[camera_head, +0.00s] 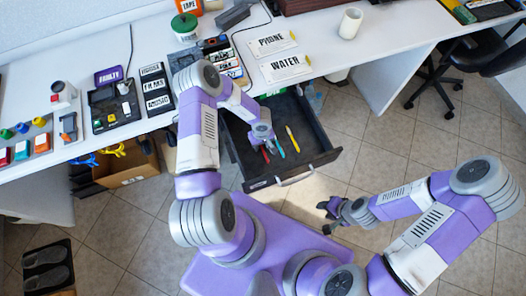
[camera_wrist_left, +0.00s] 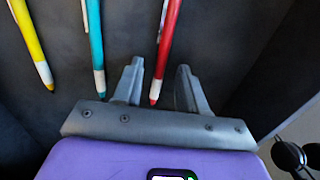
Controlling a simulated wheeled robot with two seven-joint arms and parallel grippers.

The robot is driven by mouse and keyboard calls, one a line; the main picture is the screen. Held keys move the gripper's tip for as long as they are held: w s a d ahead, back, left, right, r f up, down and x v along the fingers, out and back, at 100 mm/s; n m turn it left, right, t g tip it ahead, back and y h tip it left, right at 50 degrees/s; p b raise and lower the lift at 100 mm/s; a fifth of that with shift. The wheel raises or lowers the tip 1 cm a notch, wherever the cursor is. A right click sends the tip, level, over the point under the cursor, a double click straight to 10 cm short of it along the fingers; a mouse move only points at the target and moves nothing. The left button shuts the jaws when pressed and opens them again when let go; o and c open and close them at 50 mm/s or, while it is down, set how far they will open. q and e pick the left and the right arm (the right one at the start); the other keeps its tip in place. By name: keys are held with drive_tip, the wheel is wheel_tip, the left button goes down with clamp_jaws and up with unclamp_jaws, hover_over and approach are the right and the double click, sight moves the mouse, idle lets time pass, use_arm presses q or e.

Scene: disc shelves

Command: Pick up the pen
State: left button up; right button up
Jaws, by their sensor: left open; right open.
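Three pens lie in the open dark drawer (camera_head: 305,158): a red pen (camera_head: 266,156), a teal pen (camera_head: 279,147) and a yellow pen (camera_head: 292,140). My left gripper (camera_head: 264,139) is inside the drawer area, over the pens. In the left wrist view, my left gripper (camera_wrist_left: 160,80) is open, and the red pen (camera_wrist_left: 167,45) reaches in between its two fingers. The teal pen (camera_wrist_left: 95,45) lies just outside the left finger, and the yellow pen (camera_wrist_left: 32,45) is further left. My right gripper (camera_head: 331,208) is open and empty, right of the drawer and above the floor.
The drawer's front edge and handle (camera_head: 294,178) face my base. The white desk (camera_head: 385,35) above holds PHONE and WATER cards (camera_head: 285,68), a white cup (camera_head: 350,23) and several labelled trays. A cardboard box (camera_head: 126,165) stands below the desk on the left.

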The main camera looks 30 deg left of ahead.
use_arm(q)
drive_tip(key=shift+f, duration=0.1)
idle(0.5)
clamp_jaws()
